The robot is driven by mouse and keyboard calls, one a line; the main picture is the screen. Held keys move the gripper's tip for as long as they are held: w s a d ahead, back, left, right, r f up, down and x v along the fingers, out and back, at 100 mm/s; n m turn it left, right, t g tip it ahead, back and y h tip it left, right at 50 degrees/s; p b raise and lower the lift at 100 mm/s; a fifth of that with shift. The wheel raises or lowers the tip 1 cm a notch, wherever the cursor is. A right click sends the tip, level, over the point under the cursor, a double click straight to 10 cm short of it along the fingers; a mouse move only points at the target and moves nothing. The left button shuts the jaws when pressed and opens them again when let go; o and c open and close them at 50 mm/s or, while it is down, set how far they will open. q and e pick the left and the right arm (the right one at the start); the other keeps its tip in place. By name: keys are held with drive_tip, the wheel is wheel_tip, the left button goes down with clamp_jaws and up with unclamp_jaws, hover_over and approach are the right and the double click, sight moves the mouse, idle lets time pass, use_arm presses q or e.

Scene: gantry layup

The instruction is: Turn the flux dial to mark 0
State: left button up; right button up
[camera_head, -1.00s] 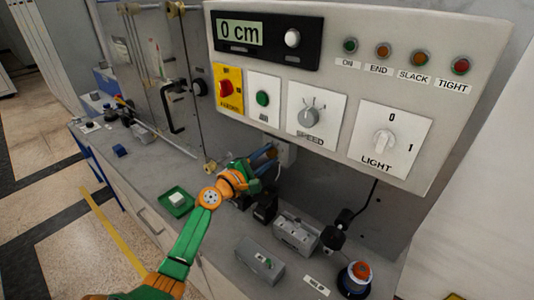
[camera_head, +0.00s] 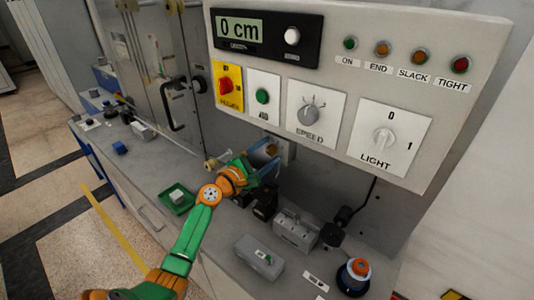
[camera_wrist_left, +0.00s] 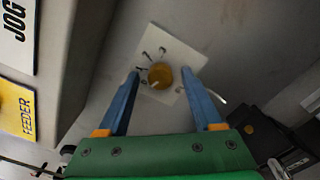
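The flux dial appears to be the round orange-brown knob (camera_wrist_left: 160,76) on a white square plate (camera_wrist_left: 185,52) in the left wrist view. Several small marks surround it, too small to read. A short pale line shows on the knob's lower left. My left gripper (camera_wrist_left: 160,84) is open, its blue fingers on either side of the knob with visible gaps. In the head view, my left gripper (camera_head: 266,163) is below the control panel, beside a wall-mounted box, and partly hides the dial. My right gripper is not in view.
The control panel (camera_head: 450,135) with its speed knob (camera_head: 309,115) and light switch (camera_head: 384,140) overhangs the bench. Grey boxes (camera_head: 296,230), a black plug (camera_head: 331,234) and an orange-topped button (camera_head: 359,267) stand right of my arm. A green tray (camera_head: 176,197) lies left.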

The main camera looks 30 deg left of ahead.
use_arm(q)
drive_tip(key=s, duration=0.7)
drive_tip(key=shift+a+b, duration=0.25)
drive_tip(key=shift+b, duration=0.05)
